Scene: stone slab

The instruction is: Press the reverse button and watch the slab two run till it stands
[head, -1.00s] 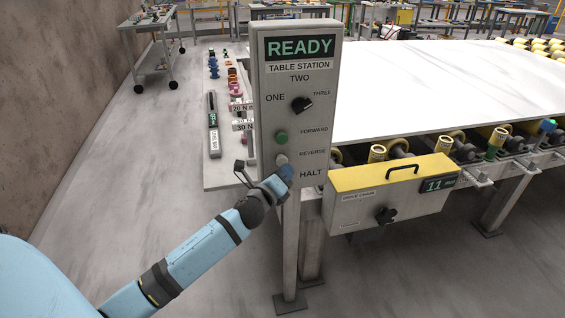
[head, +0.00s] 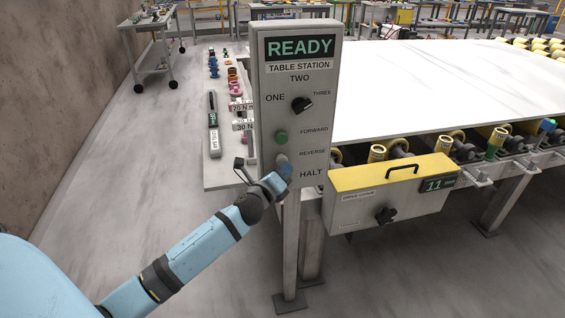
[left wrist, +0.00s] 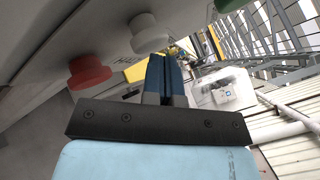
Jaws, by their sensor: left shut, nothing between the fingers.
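The control panel (head: 265,90) stands on a post and its display (head: 300,47) reads READY. The pale reverse button (head: 282,160) sits below the green forward button (head: 281,137). My left gripper (head: 286,172) is shut and empty just below the reverse button, covering the spot beside the HALT label. In the left wrist view its blue fingertips (left wrist: 160,58) are close to the white button (left wrist: 146,32); I cannot tell whether they touch. A red button (left wrist: 88,72) shows to their left. The white slab (head: 430,85) lies on the roller table. My right gripper is out of view.
A black selector knob (head: 302,104) sits among the labels ONE, TWO and THREE. A yellow-topped drive box (head: 390,190) with a display reading 11 hangs at the table's near side. A bench with tools (head: 225,180) stands behind the panel to the left.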

